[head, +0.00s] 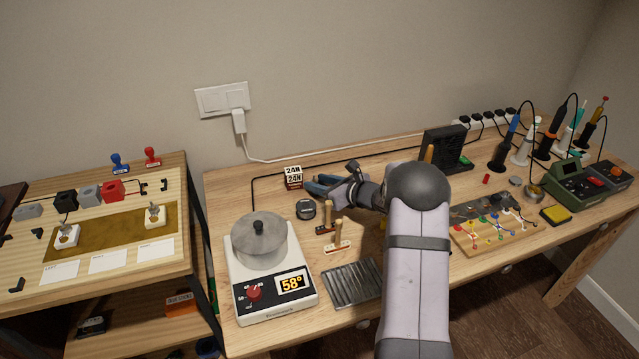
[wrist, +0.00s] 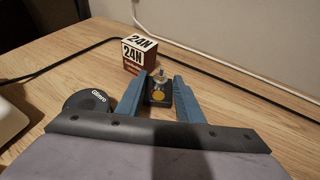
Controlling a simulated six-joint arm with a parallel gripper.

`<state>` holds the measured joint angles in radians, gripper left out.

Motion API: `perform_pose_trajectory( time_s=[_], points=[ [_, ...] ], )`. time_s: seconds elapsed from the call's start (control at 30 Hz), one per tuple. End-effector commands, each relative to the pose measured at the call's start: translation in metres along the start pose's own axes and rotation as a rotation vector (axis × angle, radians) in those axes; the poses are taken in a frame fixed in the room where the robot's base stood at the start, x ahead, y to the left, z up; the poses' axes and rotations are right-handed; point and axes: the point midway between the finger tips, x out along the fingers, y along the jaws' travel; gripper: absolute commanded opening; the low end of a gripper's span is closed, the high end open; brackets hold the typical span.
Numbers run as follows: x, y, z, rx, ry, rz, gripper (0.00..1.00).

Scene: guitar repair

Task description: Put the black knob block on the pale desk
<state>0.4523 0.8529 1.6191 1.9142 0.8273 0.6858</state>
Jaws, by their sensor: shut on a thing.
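My gripper (head: 326,185) is over the back of the wooden workbench, left of its middle. In the wrist view its blue fingers (wrist: 159,84) are closed on both sides of the black knob block (wrist: 158,97). The block has a metal knob on top and a yellow-orange disc on its near side. I cannot tell whether it touches the bench. In the head view the block is not clearly visible. The pale desk (head: 30,263) stands at the left, with two white knob blocks (head: 67,237) on its brown strip.
Coloured blocks (head: 112,190) line the desk's back.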

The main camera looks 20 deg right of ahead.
Motion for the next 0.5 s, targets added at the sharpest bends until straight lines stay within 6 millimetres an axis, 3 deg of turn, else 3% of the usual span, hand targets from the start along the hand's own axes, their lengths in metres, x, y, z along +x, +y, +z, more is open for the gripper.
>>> perform_pose_trajectory(
  time_s=[0.03, 0.1, 0.5],
  points=[
    [0.0004, 0.0000, -0.0012, 0.000, 0.000, 0.000, 0.38],
    [0.0002, 0.0001, -0.0007, 0.000, 0.000, 0.000, 0.52],
    [-0.0010, 0.0000, 0.0023, 0.000, 0.001, 0.000, 0.52]
  ],
)
